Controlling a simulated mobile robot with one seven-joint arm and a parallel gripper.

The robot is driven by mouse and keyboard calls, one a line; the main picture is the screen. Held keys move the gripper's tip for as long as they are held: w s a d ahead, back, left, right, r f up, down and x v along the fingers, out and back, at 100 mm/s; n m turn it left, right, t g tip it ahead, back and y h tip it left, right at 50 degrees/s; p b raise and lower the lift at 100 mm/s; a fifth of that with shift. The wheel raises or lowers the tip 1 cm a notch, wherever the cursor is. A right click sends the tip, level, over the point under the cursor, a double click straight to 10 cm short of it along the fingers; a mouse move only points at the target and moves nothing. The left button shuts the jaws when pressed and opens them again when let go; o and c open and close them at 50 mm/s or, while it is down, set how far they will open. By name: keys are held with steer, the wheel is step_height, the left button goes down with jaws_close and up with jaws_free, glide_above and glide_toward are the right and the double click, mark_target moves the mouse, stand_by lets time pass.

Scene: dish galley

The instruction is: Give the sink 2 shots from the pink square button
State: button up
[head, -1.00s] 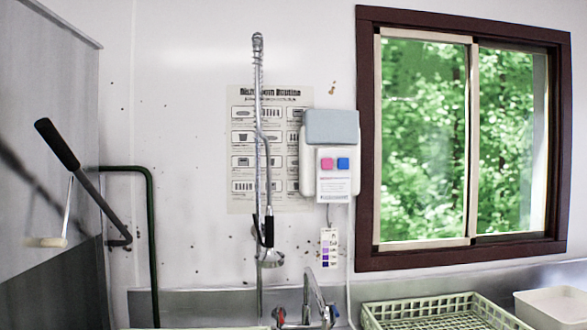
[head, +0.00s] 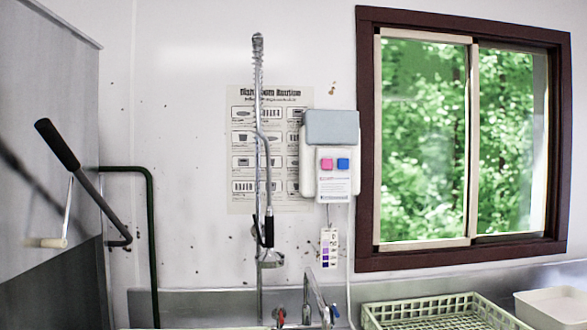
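A small printed label is below the two buttons. The sink is mostly out of view at the bottom; its faucet (head: 309,305) shows at the lower edge. A thin white tube (head: 348,260) runs down from the dispenser. My gripper is not in view, and nothing touches the buttons.
A tall spray hose (head: 259,130) stands left of the dispenser, in front of a wall poster (head: 240,195). A pale green dish rack (head: 440,322) and a white tub (head: 550,308) are at lower right. A black-handled lever (head: 58,145) sticks out at left. A window (head: 420,140) is at right.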

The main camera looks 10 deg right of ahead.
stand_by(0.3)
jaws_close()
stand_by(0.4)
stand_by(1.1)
